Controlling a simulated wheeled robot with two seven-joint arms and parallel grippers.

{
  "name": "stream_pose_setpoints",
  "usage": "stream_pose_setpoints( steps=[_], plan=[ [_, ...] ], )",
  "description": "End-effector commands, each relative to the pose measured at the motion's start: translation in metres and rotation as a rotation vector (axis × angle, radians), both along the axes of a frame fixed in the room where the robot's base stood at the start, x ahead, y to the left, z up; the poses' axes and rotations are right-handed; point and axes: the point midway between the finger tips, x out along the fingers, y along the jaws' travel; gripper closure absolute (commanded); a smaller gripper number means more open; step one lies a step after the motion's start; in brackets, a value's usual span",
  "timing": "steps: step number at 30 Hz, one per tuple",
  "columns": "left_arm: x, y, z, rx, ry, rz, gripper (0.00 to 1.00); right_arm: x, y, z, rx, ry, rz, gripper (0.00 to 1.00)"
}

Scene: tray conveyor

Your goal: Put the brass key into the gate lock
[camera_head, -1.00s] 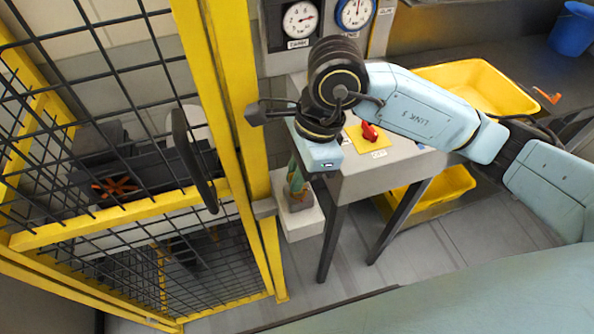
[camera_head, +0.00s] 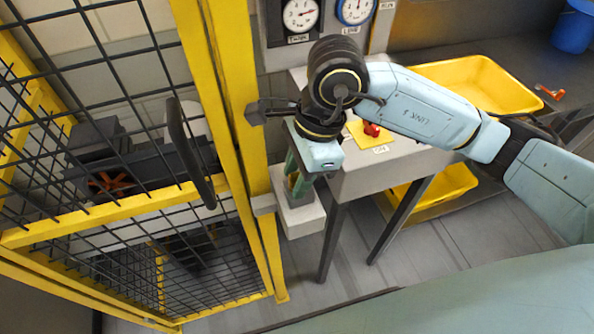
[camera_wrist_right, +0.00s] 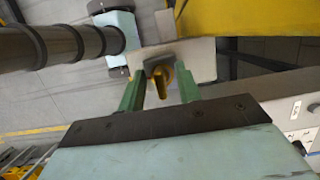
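My right gripper (camera_head: 298,190) points down over a pale block (camera_head: 302,220) beside the yellow gate post. In the right wrist view its two green fingers (camera_wrist_right: 160,85) stand apart, one on each side of the brass key (camera_wrist_right: 158,87). Gaps show between fingers and key, so it looks open. The key stands at a small dark grey holder (camera_wrist_right: 158,64) on the block; how deep it sits is hidden. In the head view the fingers mostly cover the key. A grey fitting (camera_head: 264,205) on the gate post may be the gate lock; I cannot tell. My left gripper is not in view.
The yellow mesh gate (camera_head: 110,210) with a black handle (camera_head: 190,150) stands left of the gripper. A grey table with a red knob (camera_head: 371,129) is close on the right. Yellow trays (camera_head: 480,85) and a blue bucket (camera_head: 573,28) lie farther right. Floor below is clear.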

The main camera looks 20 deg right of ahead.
Motion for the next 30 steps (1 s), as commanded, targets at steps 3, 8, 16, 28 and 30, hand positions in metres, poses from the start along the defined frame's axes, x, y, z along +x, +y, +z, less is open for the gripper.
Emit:
stream_pose_setpoints(
  steps=[3,8,16,28,30],
  plan=[
    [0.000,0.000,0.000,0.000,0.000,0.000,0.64,0.000,0.000,0.000,0.000,0.000,0.000,0.66],
    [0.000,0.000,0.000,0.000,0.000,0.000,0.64,0.000,0.000,0.001,0.000,-0.001,0.000,0.66],
    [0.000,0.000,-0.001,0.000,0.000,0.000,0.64,0.002,-0.010,0.039,0.000,-0.007,-0.001,0.66],
    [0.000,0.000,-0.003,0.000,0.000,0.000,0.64,0.002,-0.031,0.116,0.000,-0.004,-0.001,0.66],
    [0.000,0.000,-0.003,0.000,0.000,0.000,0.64,0.002,-0.033,0.123,-0.001,-0.002,-0.001,0.66]
  ],
)
